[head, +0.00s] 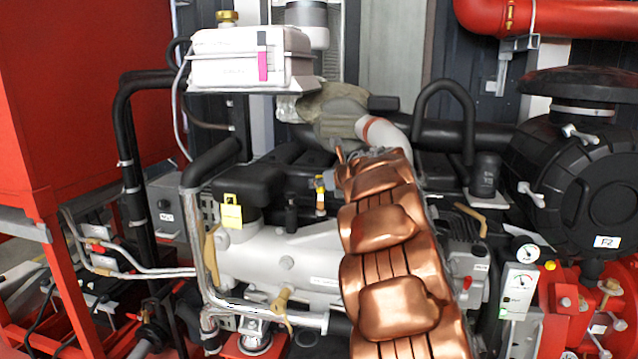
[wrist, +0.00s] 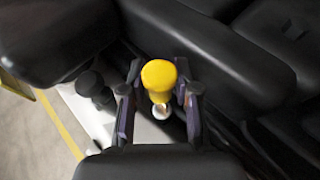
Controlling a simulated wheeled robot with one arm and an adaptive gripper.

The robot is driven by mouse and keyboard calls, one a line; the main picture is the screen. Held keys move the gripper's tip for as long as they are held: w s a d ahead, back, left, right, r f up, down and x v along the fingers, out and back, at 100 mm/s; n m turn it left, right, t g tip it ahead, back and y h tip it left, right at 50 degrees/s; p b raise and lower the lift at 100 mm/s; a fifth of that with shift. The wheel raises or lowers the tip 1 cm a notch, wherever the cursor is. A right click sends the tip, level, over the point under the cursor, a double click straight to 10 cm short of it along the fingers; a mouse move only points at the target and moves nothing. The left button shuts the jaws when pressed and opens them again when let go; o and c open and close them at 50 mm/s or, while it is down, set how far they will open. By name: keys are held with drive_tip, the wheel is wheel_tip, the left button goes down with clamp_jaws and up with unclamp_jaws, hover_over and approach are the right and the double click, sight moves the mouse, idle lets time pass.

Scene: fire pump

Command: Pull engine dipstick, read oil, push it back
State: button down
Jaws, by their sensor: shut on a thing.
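The dipstick's yellow handle (wrist: 160,78) stands between the two fingers of my gripper (wrist: 158,95) in the wrist view. The fingers are shut on it, one on each side. Below the handle a pale round tube end (wrist: 161,111) shows; I cannot tell whether the stick is fully seated in it. In the head view a small bit of the yellow handle (head: 320,184) shows just left of my gripper (head: 335,175), whose tips are mostly hidden behind my copper-coloured arm. No oil mark is visible.
The engine block (head: 285,255) lies left of my arm, with a black curved manifold (head: 248,184) and a yellow tag (head: 231,212) on it. A white coolant tank (head: 250,62) stands above. A black air filter (head: 575,165) and gauges (head: 520,280) are at right.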

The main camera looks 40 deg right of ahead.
sight(322, 201)
wheel_tip(322, 201, down, 6)
drive_tip(key=b, duration=0.4)
drive_tip(key=shift+r, duration=0.15)
drive_tip(key=c, duration=0.9)
unclamp_jaws()
drive_tip(key=shift+c, duration=0.2)
drive_tip(key=shift+r, duration=0.1)
drive_tip(key=shift+s, duration=0.25)
drive_tip(key=v, duration=1.1)
drive_tip(key=shift+s+r, duration=0.1)
drive_tip(key=shift+s, duration=0.15)
